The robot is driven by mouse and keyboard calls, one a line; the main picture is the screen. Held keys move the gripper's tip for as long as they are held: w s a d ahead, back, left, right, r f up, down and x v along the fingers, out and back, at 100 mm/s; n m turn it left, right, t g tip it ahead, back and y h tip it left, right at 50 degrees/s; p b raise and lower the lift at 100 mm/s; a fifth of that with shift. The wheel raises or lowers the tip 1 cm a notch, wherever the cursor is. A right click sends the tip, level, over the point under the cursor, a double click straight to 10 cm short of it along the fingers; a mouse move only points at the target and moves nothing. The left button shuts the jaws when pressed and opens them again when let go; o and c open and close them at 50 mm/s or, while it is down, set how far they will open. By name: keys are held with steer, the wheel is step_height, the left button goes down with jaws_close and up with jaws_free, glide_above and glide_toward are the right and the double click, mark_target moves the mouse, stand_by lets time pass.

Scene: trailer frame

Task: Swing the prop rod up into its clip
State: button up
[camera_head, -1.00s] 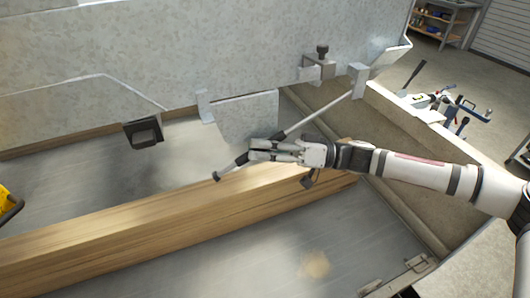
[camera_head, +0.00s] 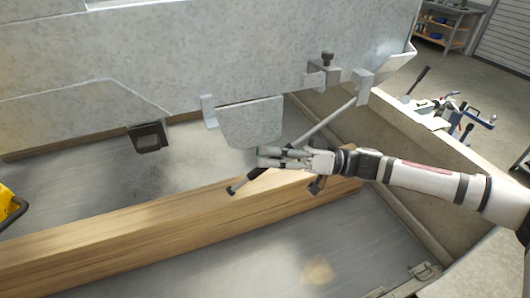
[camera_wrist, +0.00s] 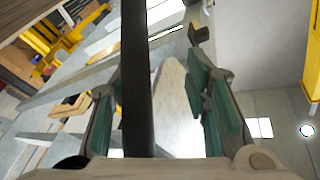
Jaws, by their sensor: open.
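The prop rod (camera_head: 328,122) is a thin grey bar with a dark lower end. It slopes down left from a bracket (camera_head: 363,86) under the raised metal panel (camera_head: 180,60) to a free tip above the wooden beam. My gripper (camera_head: 262,157) is at the rod's lower part and hides a stretch of it. In the wrist view the rod (camera_wrist: 136,75) runs as a dark bar between the spread fingers, nearer the left one, with a gap on the right. A small hook-like bracket (camera_head: 209,111) on the panel's lower edge may be the clip.
A long wooden beam (camera_head: 120,232) lies below the rod on the metal floor. A dark square fitting (camera_head: 148,138) and a grey plate (camera_head: 252,122) hang under the panel. A yellow item (camera_head: 8,203) is at the left edge.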

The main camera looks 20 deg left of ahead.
steer(key=shift+o, duration=0.8)
steer(key=v, duration=1)
steer(key=shift+d, duration=0.2)
steer(key=shift+w+d+r, duration=0.1)
steer(key=shift+d+r, duration=0.05)
steer(key=shift+d, duration=0.2)
steer(key=shift+c, duration=0.8)
steer(key=shift+w+d, duration=0.1)
steer(key=shift+d, duration=0.05)
